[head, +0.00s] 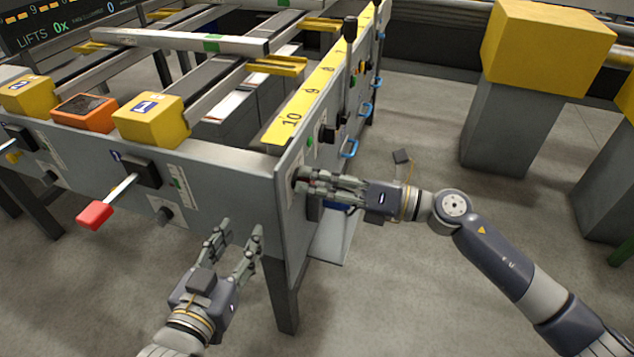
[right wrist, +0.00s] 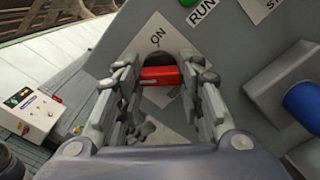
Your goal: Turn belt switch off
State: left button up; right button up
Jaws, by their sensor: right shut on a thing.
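The belt switch is a red handle (right wrist: 160,75) on a dark round base, over a pale label plate (right wrist: 152,38) marked ON, in the right wrist view. My right gripper (right wrist: 158,77) is shut on the red handle, one finger on each side. In the head view my right gripper (head: 304,182) reaches the side panel (head: 292,215) near its front corner and mostly hides the switch. Part of the label is behind the fingers. My left gripper (head: 236,230) is open and empty, in front of the table's front panel.
Blue handles (head: 349,148) and a black-topped lever (head: 349,30) line the side panel. A RUN label (right wrist: 204,12) is near the switch. A yellow-topped grey block (head: 540,50) stands right. Floor between is open.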

jog(key=shift+f, duration=0.1)
jog(key=o, duration=1.1)
jog(key=shift+c, duration=0.2)
jog(key=v, duration=1.2)
